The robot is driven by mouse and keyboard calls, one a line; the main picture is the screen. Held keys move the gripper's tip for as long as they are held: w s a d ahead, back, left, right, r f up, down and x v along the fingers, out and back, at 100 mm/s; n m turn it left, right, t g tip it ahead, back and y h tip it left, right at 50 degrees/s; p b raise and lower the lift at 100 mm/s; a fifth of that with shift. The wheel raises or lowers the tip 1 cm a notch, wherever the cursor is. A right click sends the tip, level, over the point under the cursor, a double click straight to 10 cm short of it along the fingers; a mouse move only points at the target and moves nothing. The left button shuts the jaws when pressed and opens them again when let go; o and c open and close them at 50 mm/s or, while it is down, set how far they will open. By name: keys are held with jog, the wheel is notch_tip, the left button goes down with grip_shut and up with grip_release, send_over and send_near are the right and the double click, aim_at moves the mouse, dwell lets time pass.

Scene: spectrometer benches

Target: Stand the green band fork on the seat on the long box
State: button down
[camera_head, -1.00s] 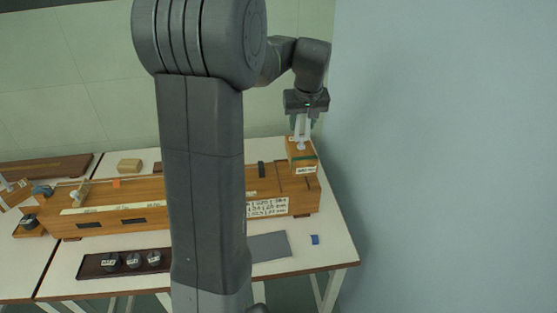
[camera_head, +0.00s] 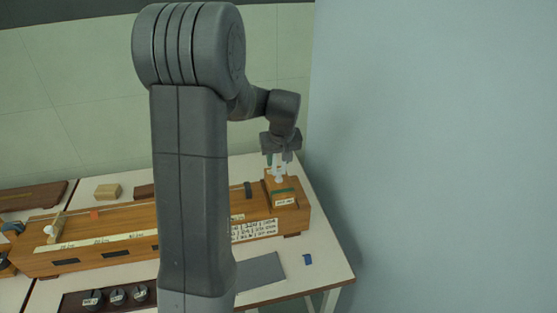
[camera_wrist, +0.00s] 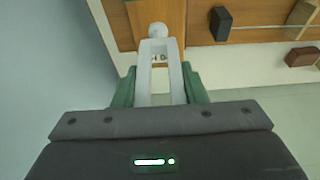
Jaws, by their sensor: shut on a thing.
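The green band fork is a white two-pronged fork on a wooden block with a green band (camera_head: 284,191) and a pale label. In the wrist view its white prongs (camera_wrist: 175,75) rise between my green fingers, with a white ball (camera_wrist: 158,31) at their base. My gripper (camera_head: 279,160) is shut on the fork from above. The block is upright at the right end of the long wooden box (camera_head: 105,222). I cannot tell whether it touches the box top. The seat is not clearly seen; the block may cover it.
A dark block (camera_head: 248,189) stands on the box left of the fork. A grey mat (camera_head: 262,271) and small blue piece (camera_head: 308,259) lie in front. A dark tray with several knobs (camera_head: 118,296) is at front left. A wall (camera_head: 440,150) rises to the right.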

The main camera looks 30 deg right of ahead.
jog(key=shift+f, duration=0.4)
jog(key=shift+f, duration=0.1)
jog(key=c, duration=0.9)
grip_release()
jog(key=b+v, duration=0.1)
jog(key=v, duration=1.1)
